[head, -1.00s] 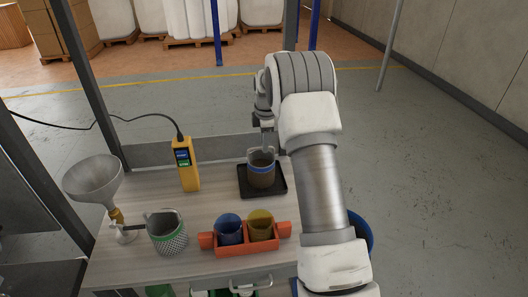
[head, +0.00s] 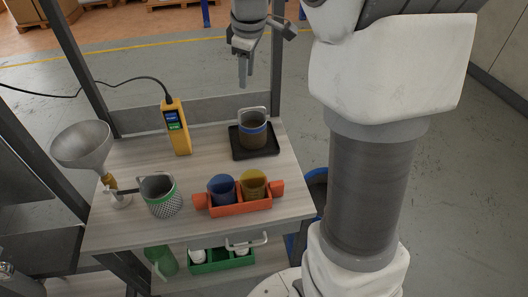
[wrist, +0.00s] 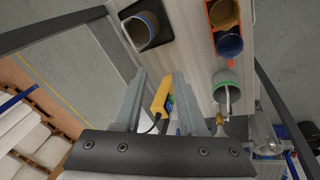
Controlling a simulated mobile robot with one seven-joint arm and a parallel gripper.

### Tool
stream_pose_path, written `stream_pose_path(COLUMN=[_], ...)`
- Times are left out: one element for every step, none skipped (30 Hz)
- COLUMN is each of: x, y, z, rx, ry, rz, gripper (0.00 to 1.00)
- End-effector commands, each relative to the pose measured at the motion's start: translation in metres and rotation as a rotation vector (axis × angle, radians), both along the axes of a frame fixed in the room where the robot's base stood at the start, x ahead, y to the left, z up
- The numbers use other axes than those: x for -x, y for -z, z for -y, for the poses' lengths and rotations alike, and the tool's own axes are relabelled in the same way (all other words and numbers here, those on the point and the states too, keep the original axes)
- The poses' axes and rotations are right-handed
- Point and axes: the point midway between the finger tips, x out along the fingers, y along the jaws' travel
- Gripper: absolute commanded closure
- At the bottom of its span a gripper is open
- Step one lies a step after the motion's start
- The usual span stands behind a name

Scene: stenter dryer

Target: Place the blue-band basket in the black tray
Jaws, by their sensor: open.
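The blue-band basket (head: 252,130) is a brownish cup-shaped basket with a blue band near its rim and a light handle loop. It stands upright in the black tray (head: 262,153) at the back right of the table. In the wrist view the basket (wrist: 141,30) and the black tray (wrist: 164,33) show at the top. My gripper (head: 243,84) is above and behind the basket, apart from it. In the wrist view my gripper (wrist: 158,82) has its fingers spread, with nothing held between them.
A green-band mesh basket (head: 164,202) stands at the table's front left. An orange holder (head: 240,207) carries a blue cup (head: 221,187) and a yellow cup (head: 253,182). A yellow handheld meter (head: 178,132) and a funnel (head: 82,146) stand left. Frame posts border the table.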

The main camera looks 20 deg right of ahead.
Motion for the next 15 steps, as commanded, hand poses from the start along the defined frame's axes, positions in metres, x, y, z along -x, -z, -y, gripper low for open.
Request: stream_pose_path(x=[0.018,0.028,0.04,0.05,0.06,0.074,0.084,0.094,0.107,0.117,0.127,0.14,0.15,0.16,0.173], y=[-0.011,-0.015,-0.02,-0.024,-0.027,-0.031,-0.033,-0.035,-0.037,-0.038,-0.038,-0.039,-0.038,-0.038,-0.036], z=[-0.007,-0.011,-0.016,-0.019,-0.022,-0.026,-0.029,-0.032,-0.037,-0.04,-0.043,-0.046,-0.049,-0.051,-0.054], rx=[-0.015,-0.026,-0.039,-0.05,-0.061,-0.077,-0.088,-0.1,-0.117,-0.13,-0.142,-0.16,-0.173,-0.187,-0.205], ry=[0.044,0.074,0.111,0.141,0.17,0.208,0.237,0.267,0.304,0.331,0.359,0.397,0.425,0.452,0.49], rz=[0.019,0.026,0.037,0.045,0.053,0.064,0.071,0.079,0.088,0.095,0.103,0.113,0.12,0.128,0.137], gripper=[0.6,0.6,0.6,0.6,0.6,0.6,0.6,0.6,0.6,0.6,0.6,0.6,0.6,0.6,0.6])
